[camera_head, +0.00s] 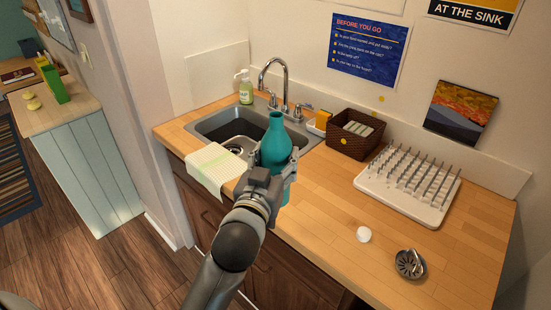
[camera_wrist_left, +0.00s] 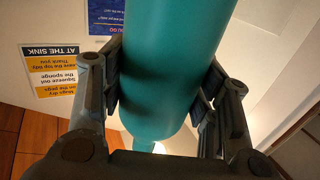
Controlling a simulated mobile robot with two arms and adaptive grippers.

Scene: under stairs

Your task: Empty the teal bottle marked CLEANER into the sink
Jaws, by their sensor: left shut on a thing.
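The teal bottle (camera_head: 276,142) is upright in the head view, in front of the sink's right front part. My left gripper (camera_head: 270,170) is shut around its body, and the lower part of the bottle shows below the fingers. In the left wrist view the bottle (camera_wrist_left: 175,65) fills the space between both finger pads; no label is readable there. The sink (camera_head: 228,125) has a grey basin with a dark drain and a chrome faucet (camera_head: 285,82) behind it. A small white cap-like thing (camera_head: 364,234) lies on the counter. My right gripper is not in view.
A striped towel (camera_head: 216,167) hangs over the sink's front left edge. A soap bottle (camera_head: 245,88) stands behind the sink. A brown basket (camera_head: 355,134), a white peg rack (camera_head: 408,186) and a metal strainer (camera_head: 410,263) are on the wooden counter (camera_head: 330,205), whose front middle is clear.

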